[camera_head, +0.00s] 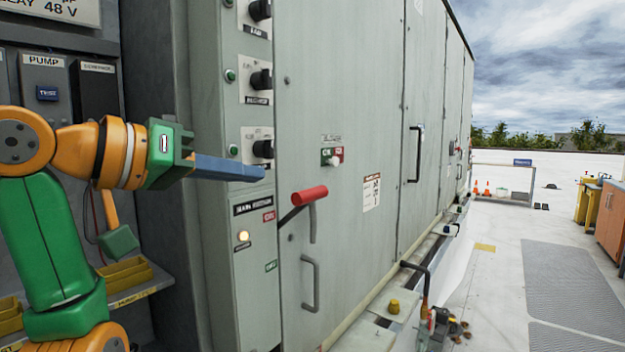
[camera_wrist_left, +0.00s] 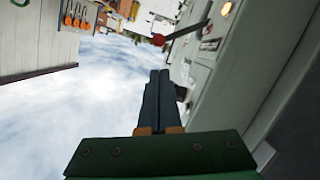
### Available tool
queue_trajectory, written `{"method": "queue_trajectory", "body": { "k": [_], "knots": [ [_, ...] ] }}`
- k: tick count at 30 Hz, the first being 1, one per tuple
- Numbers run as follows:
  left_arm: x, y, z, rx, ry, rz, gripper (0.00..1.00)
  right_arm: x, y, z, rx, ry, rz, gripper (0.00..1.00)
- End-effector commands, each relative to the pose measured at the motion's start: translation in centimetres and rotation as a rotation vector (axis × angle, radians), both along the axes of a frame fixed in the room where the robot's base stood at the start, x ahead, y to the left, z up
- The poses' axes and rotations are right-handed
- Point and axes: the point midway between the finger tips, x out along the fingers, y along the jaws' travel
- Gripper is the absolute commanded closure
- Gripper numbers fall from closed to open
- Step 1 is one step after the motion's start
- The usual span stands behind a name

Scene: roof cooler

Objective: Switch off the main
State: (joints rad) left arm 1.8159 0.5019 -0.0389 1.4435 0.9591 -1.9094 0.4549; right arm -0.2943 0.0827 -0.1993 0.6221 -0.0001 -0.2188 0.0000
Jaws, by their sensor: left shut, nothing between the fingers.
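The main switch is a lever with a red grip (camera_head: 309,195) and a dark arm. It sticks out from the grey cabinet front, beside a dark label plate (camera_head: 253,205) that seems to read "MAIN". A red tag (camera_head: 268,216) is above and a green tag (camera_head: 271,266) below; the lever is near the red one. My left gripper (camera_head: 262,173) is shut and empty, a little above and left of the red grip, apart from it in the picture. In the left wrist view the shut fingers (camera_wrist_left: 158,74) point toward the red grip (camera_wrist_left: 158,40). My right gripper is not in view.
A lit lamp (camera_head: 243,236) glows beside the lever. Black rotary knobs (camera_head: 262,149) line the panel above, close to my fingers. A door handle (camera_head: 311,284) is below the lever. Open roof floor lies to the right.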

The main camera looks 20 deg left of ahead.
Motion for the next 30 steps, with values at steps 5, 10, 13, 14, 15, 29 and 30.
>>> {"method": "queue_trajectory", "body": {
  "k": [5, 10, 13, 14, 15, 29, 30],
  "knots": [
    [0.1, 0.0, 0.0, 0.0, 0.0, 0.001, 1.0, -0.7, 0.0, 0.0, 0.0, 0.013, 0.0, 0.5],
    [1.6, -0.8, -0.3, 0.002, 0.004, -0.001, 1.0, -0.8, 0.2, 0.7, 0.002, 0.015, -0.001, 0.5],
    [3.5, -1.7, -0.6, 0.002, 0.005, -0.002, 1.0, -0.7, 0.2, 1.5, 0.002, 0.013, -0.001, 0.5],
    [4.0, -2.0, -0.8, 0.002, 0.005, -0.002, 1.0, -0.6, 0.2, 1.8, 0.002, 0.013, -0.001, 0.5],
    [4.7, -2.3, -1.0, 0.002, 0.005, -0.001, 1.0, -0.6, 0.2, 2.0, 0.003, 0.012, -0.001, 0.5],
    [8.9, -4.3, -2.4, 0.002, 0.0, 0.001, 1.0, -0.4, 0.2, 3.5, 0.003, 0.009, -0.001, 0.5],
    [8.9, -4.3, -2.4, 0.002, 0.0, 0.001, 1.0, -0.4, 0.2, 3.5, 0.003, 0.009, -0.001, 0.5]
  ]
}}
